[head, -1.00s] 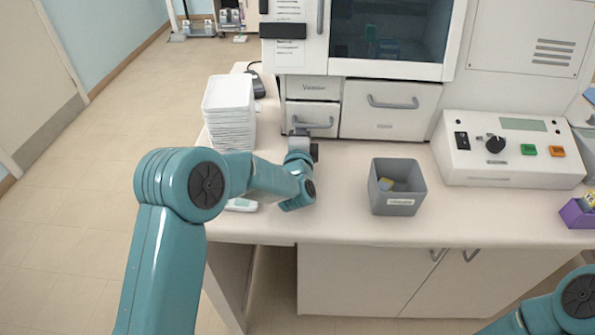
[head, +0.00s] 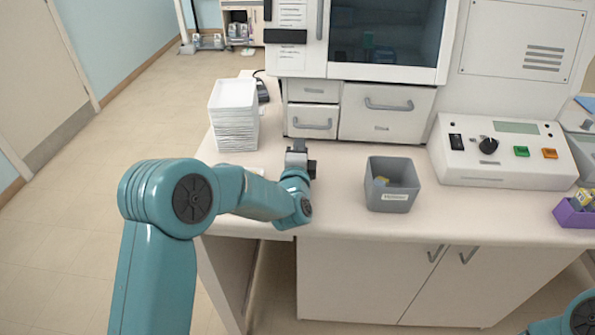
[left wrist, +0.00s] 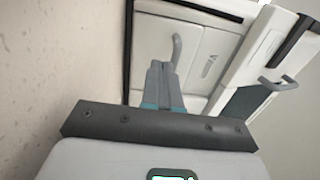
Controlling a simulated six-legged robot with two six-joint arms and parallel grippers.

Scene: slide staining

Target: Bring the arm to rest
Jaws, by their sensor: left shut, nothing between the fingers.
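My left arm comes in from the left in the head view and reaches over the bench (head: 335,205). My left gripper (head: 298,148) is above the bench top, in front of the small drawers (head: 312,120). In the left wrist view its two fingers (left wrist: 160,75) are together with nothing between them. A drawer front with a grey handle is beyond them in that view. My right gripper is out of view; only a piece of my right arm shows at the bottom right of the head view.
A stack of white trays (head: 234,118) stands left of the left gripper. A grey bin (head: 391,188) with something yellow inside stands to its right. A control box (head: 500,155) and a purple holder (head: 573,214) are farther right. The bench top between gripper and bin is clear.

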